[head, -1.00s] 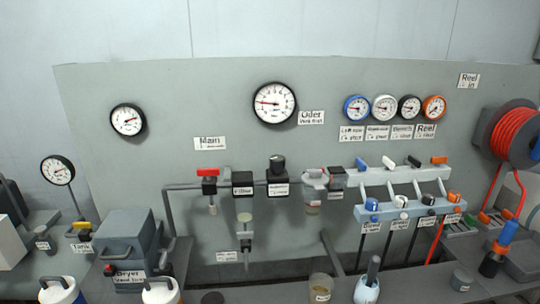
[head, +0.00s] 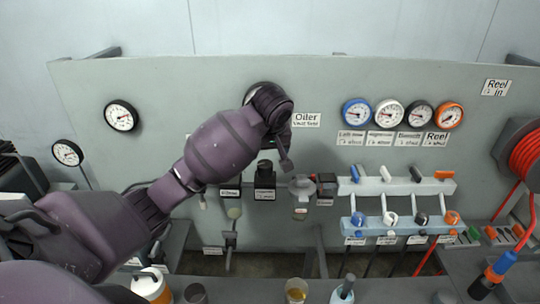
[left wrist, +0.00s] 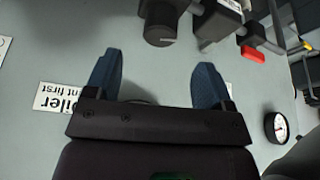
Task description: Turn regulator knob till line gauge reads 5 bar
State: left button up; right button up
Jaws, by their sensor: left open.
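The black regulator knob (head: 265,166) sits on top of a labelled unit in the pipe row on the grey panel. In the left wrist view a dark round knob (left wrist: 160,28) lies just beyond the fingertips, roughly between them and apart from both. My left gripper (left wrist: 156,75) is open and empty, with its two blue fingers spread. In the head view the left gripper (head: 286,160) hangs in front of the panel, just right of the knob. The large gauge (head: 250,88) above is almost fully hidden behind my wrist, so its needle cannot be read.
The Oiler label (head: 306,120) is right of my wrist. A clear-bowled unit (head: 301,188) stands close right of the gripper. The valve manifold (head: 395,187) and several small gauges are farther right. A red lever (left wrist: 252,54) shows in the wrist view.

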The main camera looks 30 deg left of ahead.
aim_at(265, 164)
pick_arm(q)
jog(key=x, duration=0.8)
jog(key=shift+w+a+f, duration=0.1)
jog(key=shift+w+a, duration=0.1)
jog(key=shift+a, duration=0.15)
jog(key=shift+w+a+f, duration=0.2)
jog(key=shift+f, duration=0.4)
jog(key=c, duration=0.9)
